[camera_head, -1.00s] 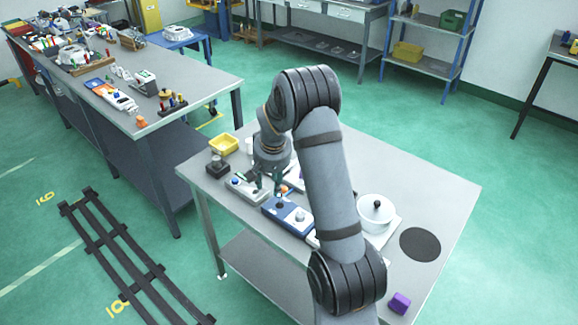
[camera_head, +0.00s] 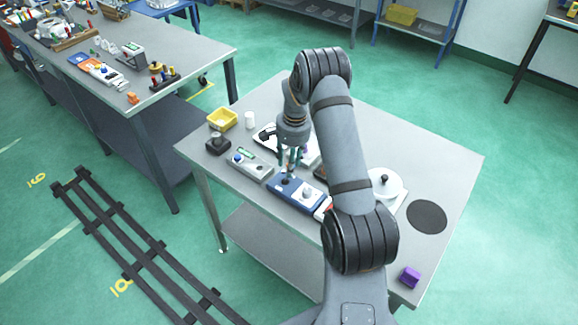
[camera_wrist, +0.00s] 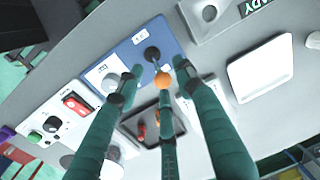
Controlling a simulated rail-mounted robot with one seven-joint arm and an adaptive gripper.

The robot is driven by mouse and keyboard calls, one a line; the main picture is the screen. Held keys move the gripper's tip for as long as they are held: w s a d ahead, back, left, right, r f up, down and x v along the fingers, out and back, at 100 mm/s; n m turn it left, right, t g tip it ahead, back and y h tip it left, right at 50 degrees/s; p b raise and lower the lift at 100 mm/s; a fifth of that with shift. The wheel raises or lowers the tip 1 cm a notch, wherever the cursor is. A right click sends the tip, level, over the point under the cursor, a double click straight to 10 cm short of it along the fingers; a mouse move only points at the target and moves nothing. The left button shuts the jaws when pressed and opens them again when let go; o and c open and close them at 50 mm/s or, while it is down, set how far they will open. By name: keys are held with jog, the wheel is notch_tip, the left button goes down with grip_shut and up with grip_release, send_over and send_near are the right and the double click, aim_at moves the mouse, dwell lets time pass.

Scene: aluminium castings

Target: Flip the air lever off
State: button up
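A blue panel box (camera_head: 312,204) lies on the near grey table, with a black knob and a white dial on top. In the wrist view the blue box (camera_wrist: 140,37) carries a black pivot (camera_wrist: 152,53), and an orange ball (camera_wrist: 162,80) appears in line below it. I take these as the lever and its tip, but cannot tell for sure that they join. My gripper (camera_head: 290,165) is over the blue box. In the wrist view its three fingers (camera_wrist: 160,84) are spread around the orange ball, with visible gaps. Contact is not clear.
A grey box with a blue knob (camera_head: 249,164) lies left of the blue box. A yellow bin (camera_head: 222,119), a white pot (camera_head: 384,184), a black disc (camera_head: 427,217) and a purple block (camera_head: 410,277) are also on the table. A dark tray (camera_wrist: 178,123) lies near the fingers.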

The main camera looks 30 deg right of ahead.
jog(key=shift+w+f+p, duration=0.15)
jog(key=shift+f+p, duration=0.15)
jog(key=shift+f, duration=1.25)
jog(key=shift+c, duration=0.7)
jog(key=c, duration=0.7)
grip_shut()
